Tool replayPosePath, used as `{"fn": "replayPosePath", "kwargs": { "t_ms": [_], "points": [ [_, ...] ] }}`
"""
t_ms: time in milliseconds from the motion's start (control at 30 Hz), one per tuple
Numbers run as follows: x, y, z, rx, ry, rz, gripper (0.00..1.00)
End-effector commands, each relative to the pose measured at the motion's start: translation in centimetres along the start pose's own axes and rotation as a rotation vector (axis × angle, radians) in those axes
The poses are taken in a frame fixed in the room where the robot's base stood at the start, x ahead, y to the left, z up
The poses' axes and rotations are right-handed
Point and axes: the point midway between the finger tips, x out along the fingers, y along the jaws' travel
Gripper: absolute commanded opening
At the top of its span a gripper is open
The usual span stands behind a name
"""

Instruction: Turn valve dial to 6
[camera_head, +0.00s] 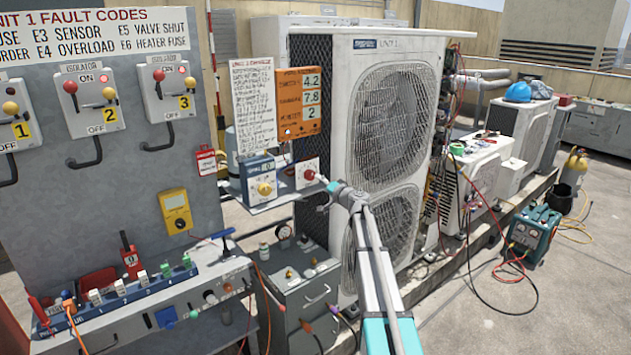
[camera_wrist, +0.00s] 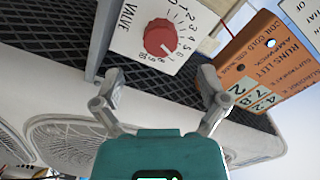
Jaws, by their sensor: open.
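The valve dial is a round red knob (camera_wrist: 160,37) on a white plate (camera_wrist: 128,42) marked VALVE, with numbers around the knob. The wrist view shows this plate tilted. A pale mark seems to lie on the knob's lower right, but I cannot tell which number it points to. In the head view the white valve plate (camera_head: 307,166) stands on a small shelf, with the red knob (camera_head: 309,175) facing out. My gripper (camera_wrist: 161,74) is open and empty, its two fingers apart on either side below the knob. In the head view my gripper (camera_head: 333,192) is just right of the knob.
A blue box with a yellow knob (camera_head: 264,188) stands left of the valve plate. An orange readout board (camera_head: 298,102) showing 4.2, 7.8 and 2 hangs above. The Unit 1 condenser (camera_head: 384,110) stands close behind.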

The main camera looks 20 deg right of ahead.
Motion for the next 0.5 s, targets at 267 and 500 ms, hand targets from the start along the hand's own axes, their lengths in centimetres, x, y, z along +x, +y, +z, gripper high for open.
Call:
{"fn": "replayPosePath", "kwargs": {
  "t_ms": [267,500],
  "points": [
    [-4.1,-0.1,0.1,0.0,0.0,0.001,0.93],
    [-5.2,0.0,0.0,0.0,0.0,0.0,0.93]
  ]
}}
